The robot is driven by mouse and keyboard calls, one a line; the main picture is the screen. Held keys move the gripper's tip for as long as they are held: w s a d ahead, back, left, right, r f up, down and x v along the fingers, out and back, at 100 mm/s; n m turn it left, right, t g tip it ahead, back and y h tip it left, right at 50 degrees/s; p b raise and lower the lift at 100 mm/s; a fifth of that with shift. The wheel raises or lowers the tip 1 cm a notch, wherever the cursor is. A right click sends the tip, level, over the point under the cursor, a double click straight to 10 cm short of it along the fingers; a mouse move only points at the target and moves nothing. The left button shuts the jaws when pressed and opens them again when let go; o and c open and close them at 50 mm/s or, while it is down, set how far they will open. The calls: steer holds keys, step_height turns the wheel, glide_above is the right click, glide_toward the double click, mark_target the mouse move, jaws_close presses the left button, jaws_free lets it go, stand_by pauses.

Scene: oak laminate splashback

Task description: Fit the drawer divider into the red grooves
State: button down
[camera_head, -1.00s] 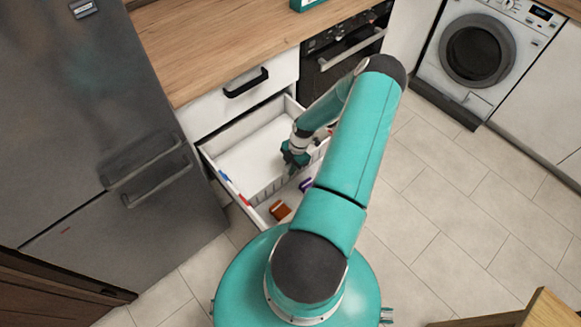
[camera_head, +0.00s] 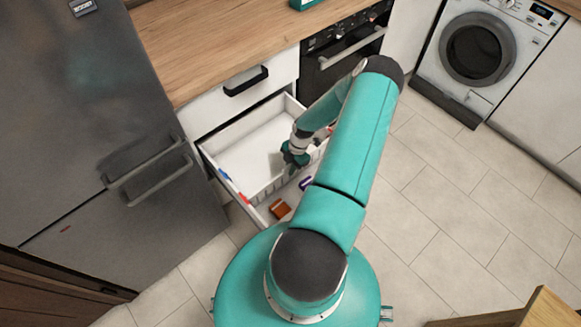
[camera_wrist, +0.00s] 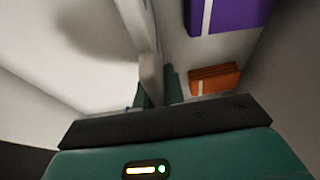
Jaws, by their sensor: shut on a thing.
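The white drawer divider (camera_head: 268,188) stands on edge across the open drawer (camera_head: 208,160), its left end close to the red groove mark (camera_head: 244,198) on the drawer's left wall. A bit of red (camera_head: 331,130) also shows at the right wall, mostly behind my arm. My gripper (camera_head: 294,158) is over the drawer, shut on the divider. In the wrist view the divider (camera_wrist: 150,50) runs between the two green fingers (camera_wrist: 158,90) of my gripper. I cannot tell whether its ends sit in the grooves or its lower edge touches the floor.
A blue mark (camera_head: 225,174) is on the left wall, farther back than the red one. An orange-brown box (camera_head: 280,208) and a purple box (camera_head: 306,183) lie in the drawer's front part. The part behind the divider looks empty. A fridge (camera_head: 100,130) stands at left.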

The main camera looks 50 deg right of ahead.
steer(key=c, duration=1.4)
jaws_free()
steer(key=v, duration=1.3)
steer(key=shift+r, duration=0.25)
steer(key=shift+d+r, duration=0.1)
